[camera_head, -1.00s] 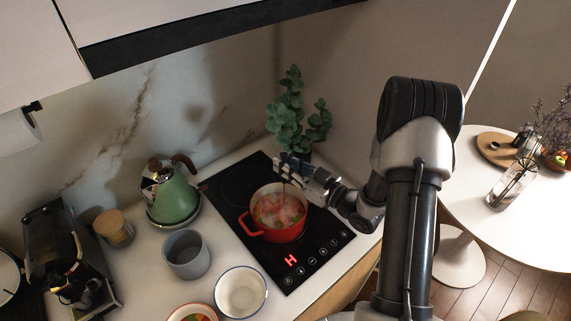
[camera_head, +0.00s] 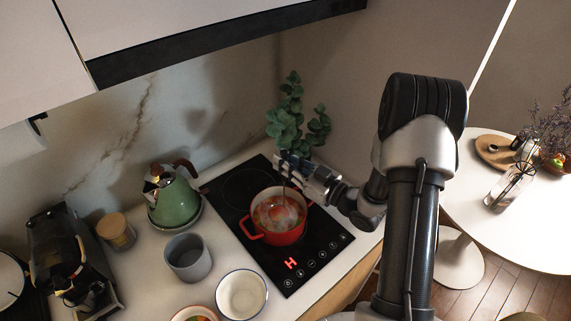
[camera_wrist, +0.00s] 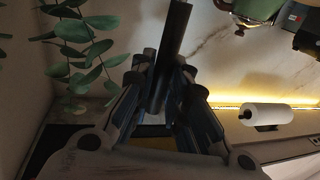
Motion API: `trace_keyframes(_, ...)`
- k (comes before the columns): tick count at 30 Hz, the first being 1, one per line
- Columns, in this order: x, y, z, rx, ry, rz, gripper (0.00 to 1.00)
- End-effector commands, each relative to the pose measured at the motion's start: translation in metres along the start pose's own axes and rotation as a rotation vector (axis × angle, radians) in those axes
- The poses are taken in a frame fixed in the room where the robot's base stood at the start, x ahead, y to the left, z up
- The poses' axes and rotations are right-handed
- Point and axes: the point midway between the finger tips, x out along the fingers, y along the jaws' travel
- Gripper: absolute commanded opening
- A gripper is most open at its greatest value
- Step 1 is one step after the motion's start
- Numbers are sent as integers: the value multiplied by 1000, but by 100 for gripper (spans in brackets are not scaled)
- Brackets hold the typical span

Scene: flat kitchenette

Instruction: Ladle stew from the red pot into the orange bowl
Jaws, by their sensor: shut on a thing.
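The red pot (camera_head: 277,238) stands on the black cooktop with stew (camera_head: 268,212) in it. My gripper (camera_head: 288,164) is above the pot's back edge, shut on the dark handle of the ladle (camera_wrist: 174,45). In the head view the ladle's handle runs down into the pot; its scoop looks to be in or at the stew, but its contents are unclear. A bowl with an orange-looking rim (camera_head: 178,316) is cut off at the bottom edge, with something coloured inside. I cannot tell for sure that it is the orange bowl.
A white bowl with a blue rim (camera_head: 264,297) and a grey mug (camera_head: 188,260) stand left of the cooktop (camera_head: 318,252). A green kettle (camera_head: 175,202), a wooden-lidded jar (camera_head: 116,232) and a coffee machine (camera_head: 62,255) are farther left. A plant (camera_head: 290,120) stands behind my gripper.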

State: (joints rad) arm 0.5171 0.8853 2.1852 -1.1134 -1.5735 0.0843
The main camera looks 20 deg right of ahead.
Motion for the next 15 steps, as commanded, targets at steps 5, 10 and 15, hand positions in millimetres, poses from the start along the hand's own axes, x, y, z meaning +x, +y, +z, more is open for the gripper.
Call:
trace_keyframes(5,1,0,-18,0,1,0,0)
trace_keyframes(10,1,0,-31,0,1,0,0)
trace_keyframes(15,2,-1,-45,-1,1,0,0)
